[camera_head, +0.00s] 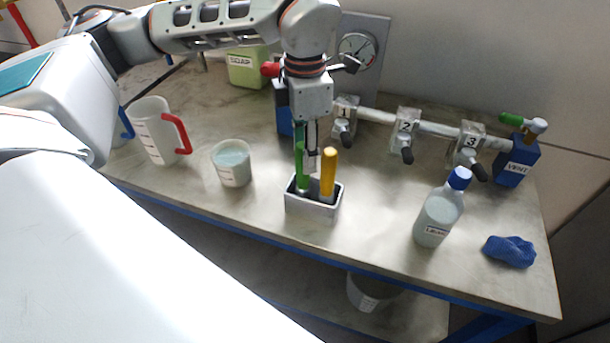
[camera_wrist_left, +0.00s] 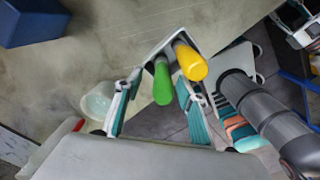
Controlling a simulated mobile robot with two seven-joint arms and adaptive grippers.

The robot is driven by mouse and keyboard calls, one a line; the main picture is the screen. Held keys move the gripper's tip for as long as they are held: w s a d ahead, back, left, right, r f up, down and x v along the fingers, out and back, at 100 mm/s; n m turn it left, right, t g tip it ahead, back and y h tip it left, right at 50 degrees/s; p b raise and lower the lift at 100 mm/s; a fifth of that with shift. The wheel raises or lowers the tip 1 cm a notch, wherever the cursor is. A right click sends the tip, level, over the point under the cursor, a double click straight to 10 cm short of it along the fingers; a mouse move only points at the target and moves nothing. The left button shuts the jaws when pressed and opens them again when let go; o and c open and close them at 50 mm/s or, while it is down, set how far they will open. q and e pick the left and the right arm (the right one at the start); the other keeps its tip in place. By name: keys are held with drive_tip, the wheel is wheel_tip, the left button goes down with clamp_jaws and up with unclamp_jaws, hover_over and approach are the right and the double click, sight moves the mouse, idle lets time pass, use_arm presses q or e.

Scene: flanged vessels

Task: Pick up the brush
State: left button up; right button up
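A small grey holder (camera_head: 312,207) stands near the table's front edge with a green handle (camera_head: 301,172) and a yellow handle (camera_head: 328,172) upright in it. The lower ends are hidden inside, so I cannot tell which handle is the brush's. My left gripper (camera_head: 308,150) points down over the holder from behind. In the left wrist view its fingers (camera_wrist_left: 158,82) are spread apart, with the green handle (camera_wrist_left: 162,82) between them. The yellow handle (camera_wrist_left: 190,60) is beyond the right finger's tip.
A beaker (camera_head: 232,164) and a red-handled jug (camera_head: 156,132) stand left of the holder. A blue-capped bottle (camera_head: 440,212) and a blue cloth (camera_head: 509,251) are to the right. Behind runs a pipe with numbered valves (camera_head: 405,126). The table between holder and bottle is clear.

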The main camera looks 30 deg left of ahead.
sight(303, 178)
use_arm(q)
drive_tip(key=f, duration=0.2)
drive_tip(key=s+f, duration=0.1)
drive_tip(key=f, duration=0.1)
drive_tip(key=shift+f+p, duration=0.1)
drive_tip(key=shift+p, duration=0.2)
drive_tip(key=shift+w+f, duration=0.1)
drive_tip(key=shift+f, duration=0.5)
clamp_jaws()
